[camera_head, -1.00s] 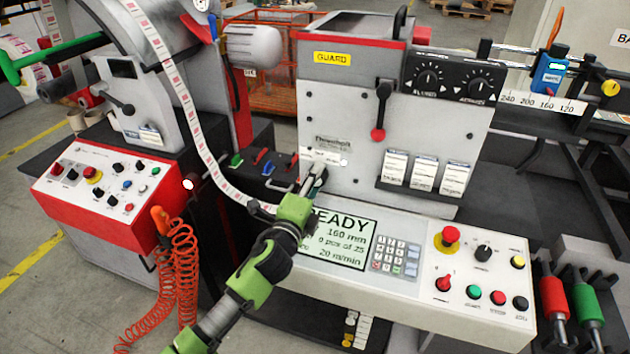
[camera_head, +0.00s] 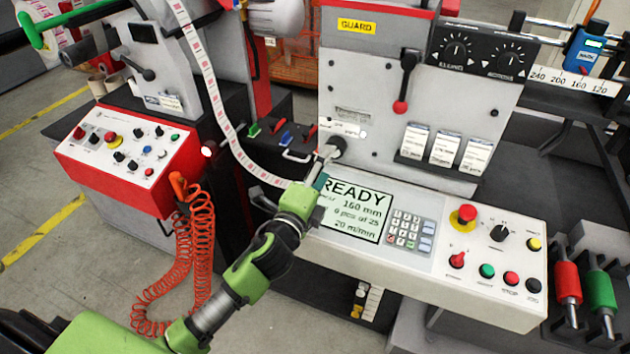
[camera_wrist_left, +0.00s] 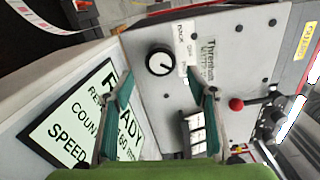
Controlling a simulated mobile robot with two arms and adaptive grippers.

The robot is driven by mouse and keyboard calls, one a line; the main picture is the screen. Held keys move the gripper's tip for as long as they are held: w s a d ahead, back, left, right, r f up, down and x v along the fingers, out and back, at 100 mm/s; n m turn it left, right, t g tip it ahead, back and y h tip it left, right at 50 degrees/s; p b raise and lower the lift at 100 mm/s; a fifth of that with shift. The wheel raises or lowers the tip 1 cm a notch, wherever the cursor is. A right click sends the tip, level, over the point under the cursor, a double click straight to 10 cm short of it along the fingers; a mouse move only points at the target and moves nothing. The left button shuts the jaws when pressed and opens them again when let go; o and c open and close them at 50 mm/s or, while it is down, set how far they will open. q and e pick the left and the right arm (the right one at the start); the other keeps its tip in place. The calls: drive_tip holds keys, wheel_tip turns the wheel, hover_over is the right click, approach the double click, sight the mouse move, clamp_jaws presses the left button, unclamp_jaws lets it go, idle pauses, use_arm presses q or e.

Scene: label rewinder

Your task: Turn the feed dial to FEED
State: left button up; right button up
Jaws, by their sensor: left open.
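A round black dial (camera_head: 338,147) sits low on the grey machine front, left of the lever. It also shows in the left wrist view (camera_wrist_left: 160,61) with a white pointer line toward the lower right of that picture. Small white labels (camera_wrist_left: 184,45) lie beside it; their words are not clearly readable. My left gripper (camera_head: 324,168) is open and empty, just in front of and below the dial. In the left wrist view, the dial appears between and beyond the green fingertips (camera_wrist_left: 161,78), with no visible contact. My right gripper is not in view.
The display panel (camera_head: 352,208) reads READY just below my left gripper. A red-knobbed lever (camera_head: 404,80) stands up and right of the dial. A label strip (camera_head: 215,100) runs down on the left. An emergency stop (camera_head: 465,216) and buttons lie right.

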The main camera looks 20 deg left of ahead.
use_arm(q)
drive_tip(key=s, duration=0.5)
drive_tip(key=shift+s+a, duration=0.1)
drive_tip(key=shift+s, duration=0.25)
drive_tip(key=shift+f, duration=0.1)
